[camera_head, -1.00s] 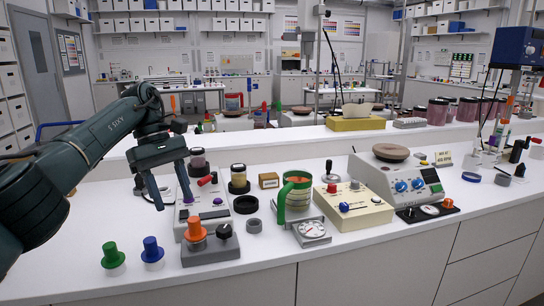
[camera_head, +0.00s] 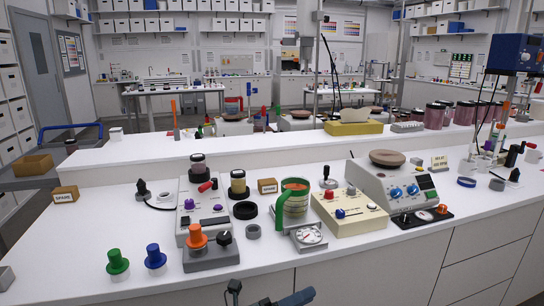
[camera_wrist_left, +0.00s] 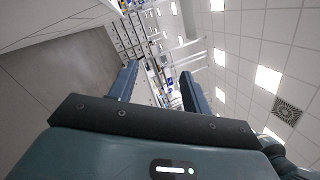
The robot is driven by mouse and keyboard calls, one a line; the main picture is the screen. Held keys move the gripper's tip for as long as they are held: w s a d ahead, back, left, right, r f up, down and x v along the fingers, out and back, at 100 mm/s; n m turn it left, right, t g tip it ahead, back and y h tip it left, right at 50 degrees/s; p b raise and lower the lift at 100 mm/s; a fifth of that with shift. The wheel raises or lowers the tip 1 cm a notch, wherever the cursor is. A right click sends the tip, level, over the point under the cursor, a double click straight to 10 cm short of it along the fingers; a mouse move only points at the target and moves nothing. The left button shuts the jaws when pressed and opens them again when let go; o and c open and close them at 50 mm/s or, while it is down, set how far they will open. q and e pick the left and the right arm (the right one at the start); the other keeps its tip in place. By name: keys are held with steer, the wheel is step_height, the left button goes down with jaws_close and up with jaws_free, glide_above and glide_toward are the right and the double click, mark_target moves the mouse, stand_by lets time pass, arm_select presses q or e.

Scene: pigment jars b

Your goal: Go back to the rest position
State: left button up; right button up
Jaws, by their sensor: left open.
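My left gripper (camera_head: 268,298) shows only as small dark and blue-grey parts at the bottom edge of the head view, in front of the bench's front edge. In the left wrist view my left gripper (camera_wrist_left: 158,84) is open. Its two fingers are well apart, with nothing between them. Past the fingers that view shows the room turned on its side, with ceiling panels on the right. The rest of the left arm is out of the head view. My right gripper is in neither view.
The white bench (camera_head: 130,205) holds an orange-knobbed block (camera_head: 197,238), green knob (camera_head: 117,262), blue knob (camera_head: 155,257), green-handled mug (camera_head: 293,200), cream device (camera_head: 350,212) and grey device (camera_head: 393,183). Jars (camera_head: 238,183) stand behind. A small box (camera_head: 66,194) sits at left.

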arm_select(q)
steer(key=s+a+f+n+t+y+p, duration=0.1)
steer(key=s+a+f+n+y, duration=0.6)
steer(key=n, duration=1)
steer(key=s+a+f+n+t+y+p, duration=0.1)
steer(key=s+a+f+n+t+y, duration=0.1)
steer(key=s+a+f+n+y, duration=0.6)
steer(key=s+a+n+y, duration=0.1)
steer(key=s+a+n, duration=0.4)
steer(key=n, duration=0.5)
steer(key=shift+f+t, duration=0.25)
steer(key=shift+t, duration=0.15)
